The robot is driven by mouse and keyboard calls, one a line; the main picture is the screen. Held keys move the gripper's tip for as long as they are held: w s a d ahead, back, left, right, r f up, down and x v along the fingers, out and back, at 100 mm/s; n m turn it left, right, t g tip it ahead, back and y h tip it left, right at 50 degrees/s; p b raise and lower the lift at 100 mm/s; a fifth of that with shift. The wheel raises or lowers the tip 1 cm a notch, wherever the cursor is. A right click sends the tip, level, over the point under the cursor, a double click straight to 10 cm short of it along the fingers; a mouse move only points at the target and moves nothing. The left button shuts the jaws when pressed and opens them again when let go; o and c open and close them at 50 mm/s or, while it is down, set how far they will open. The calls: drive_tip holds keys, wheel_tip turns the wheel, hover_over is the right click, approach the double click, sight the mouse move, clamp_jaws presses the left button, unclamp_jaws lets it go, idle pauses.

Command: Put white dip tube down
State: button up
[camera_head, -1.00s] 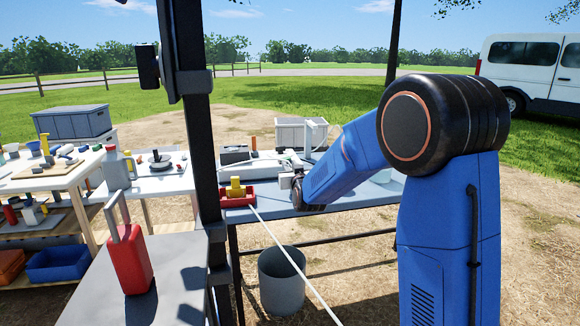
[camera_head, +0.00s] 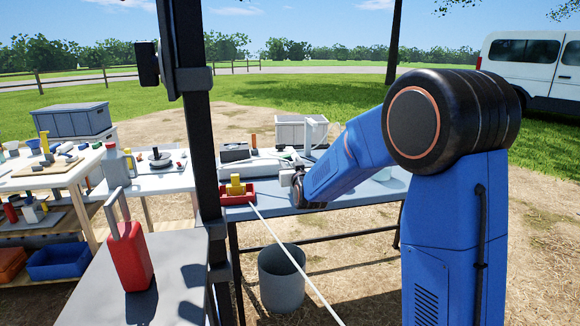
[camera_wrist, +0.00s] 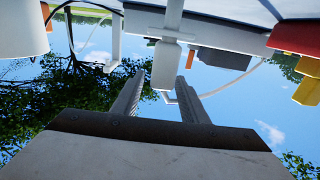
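A long thin white tube (camera_head: 294,264), which looks like the dip tube, slants from beside the red tray (camera_head: 238,199) down to the bottom edge of the head view, passing in front of the grey bucket. My gripper (camera_head: 298,186) is over the front part of the far table, right of the red tray, partly hidden by my arm. In the wrist view my gripper (camera_wrist: 160,90) has its two fingers apart, with no tube clearly held between them. A pale upright piece (camera_wrist: 172,20) lies beyond the fingertips; I cannot tell whether it is the tube.
The far table (camera_head: 355,190) holds a white crate (camera_head: 290,133) at the back. A grey bucket (camera_head: 281,280) stands below. A dark post (camera_head: 203,160) rises in front, with a red jug (camera_head: 131,255) on the near grey table (camera_head: 85,295). Shelves stand at left.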

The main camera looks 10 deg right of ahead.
drive_tip(key=s+d+f+g, duration=0.2)
drive_tip(key=s+f+g, duration=0.1)
drive_tip(key=s, duration=1.6)
drive_tip(key=s+d+f+g, duration=0.2)
drive_tip(key=s+g, duration=0.3)
drive_tip(key=s, duration=1.4)
drive_tip(key=s+d+f+g, duration=0.2)
drive_tip(key=s+f+g, duration=0.2)
drive_tip(key=s, duration=1.5)
drive_tip(key=shift+d+g, duration=0.15)
drive_tip(key=shift+g, duration=0.45)
